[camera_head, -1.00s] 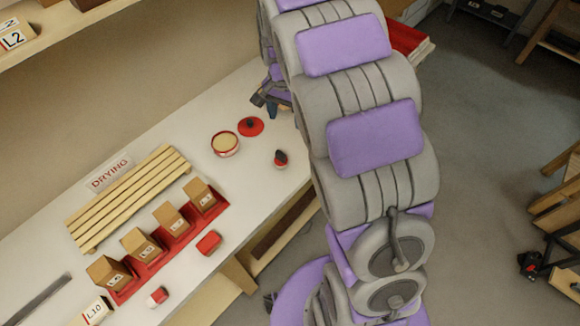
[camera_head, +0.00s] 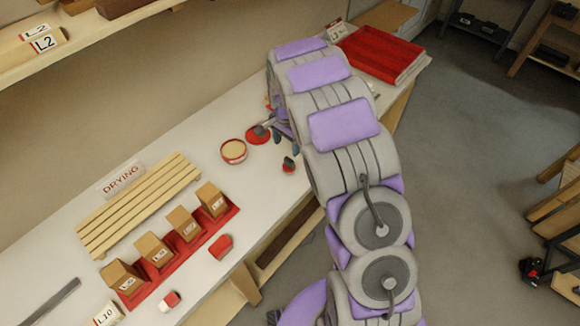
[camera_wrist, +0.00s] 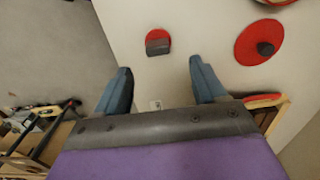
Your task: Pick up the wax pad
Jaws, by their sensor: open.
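A small red round pad with a dark block-like grip, which I take as the wax pad (camera_head: 288,165), lies on the white bench near its front edge. It also shows in the wrist view (camera_wrist: 158,42), beyond the fingertips and roughly centred between them. My gripper (camera_head: 270,132) is open and empty.
A round tin with cream filling (camera_head: 233,151) stands left of the knobbed disc. A wooden slatted rack (camera_head: 140,205), a red tray of cartons (camera_head: 186,262) and a red block (camera_head: 220,246) are further left. A large red tray (camera_head: 382,53) lies at the bench's far end.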

